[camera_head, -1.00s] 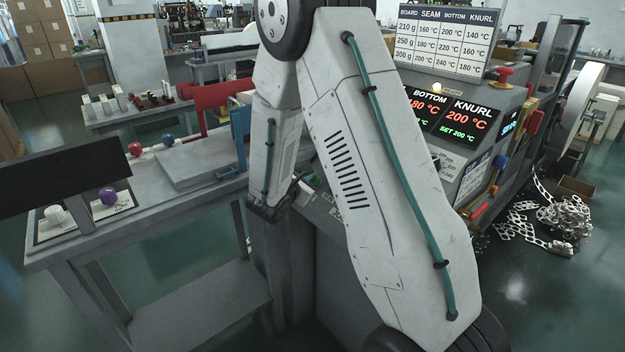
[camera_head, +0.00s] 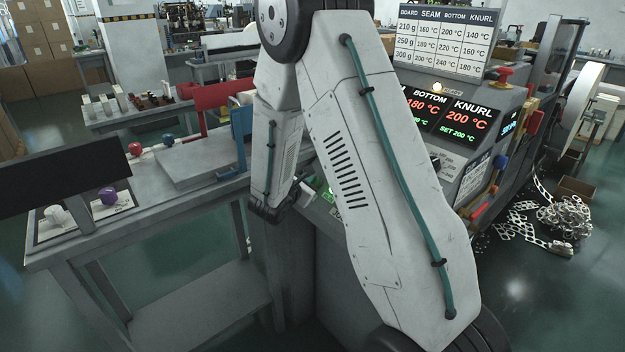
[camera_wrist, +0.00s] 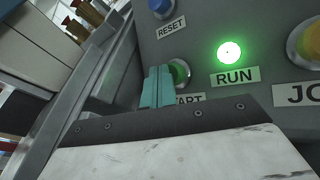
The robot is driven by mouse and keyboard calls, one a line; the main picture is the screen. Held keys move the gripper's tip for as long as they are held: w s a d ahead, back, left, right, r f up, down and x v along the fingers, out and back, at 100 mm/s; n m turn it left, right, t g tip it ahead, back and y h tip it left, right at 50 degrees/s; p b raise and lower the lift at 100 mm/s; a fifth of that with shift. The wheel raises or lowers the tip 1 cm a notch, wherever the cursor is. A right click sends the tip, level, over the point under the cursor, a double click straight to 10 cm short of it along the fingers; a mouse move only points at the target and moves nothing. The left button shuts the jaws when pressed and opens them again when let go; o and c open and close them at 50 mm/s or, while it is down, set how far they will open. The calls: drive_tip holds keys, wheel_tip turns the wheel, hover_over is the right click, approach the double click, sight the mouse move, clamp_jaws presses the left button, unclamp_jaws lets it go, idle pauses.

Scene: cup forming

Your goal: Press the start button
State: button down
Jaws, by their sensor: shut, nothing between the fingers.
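The green start button (camera_wrist: 180,72) sits on the grey panel in the wrist view, above a label (camera_wrist: 190,99) of which "TART" can be read. My gripper (camera_wrist: 157,72) is shut and empty, its two teal fingers together. The fingertips overlap the button's left side in the picture; I cannot tell whether they touch it. To the right, the RUN lamp (camera_wrist: 229,52) glows bright green above its label. In the head view my arm hides most of this panel, and the fingers cannot be made out.
A blue RESET button (camera_wrist: 162,7) lies above the start button, and a yellow button (camera_wrist: 311,42) lies at the right, its label cut off. The machine's temperature display (camera_head: 450,118) is lit. A grey workbench (camera_head: 190,200) stands left of my arm.

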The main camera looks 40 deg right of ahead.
drive_tip(key=shift+a+r, duration=0.5)
drive_tip(key=shift+r, duration=0.2)
drive_tip(key=shift+r, duration=0.1)
drive_tip(key=a+r, duration=0.1)
drive_tip(key=r, duration=0.1)
drive_tip(key=a+r, duration=0.2)
drive_tip(key=shift+s, duration=0.1)
drive_tip(key=shift+f, duration=0.1)
idle(0.8)
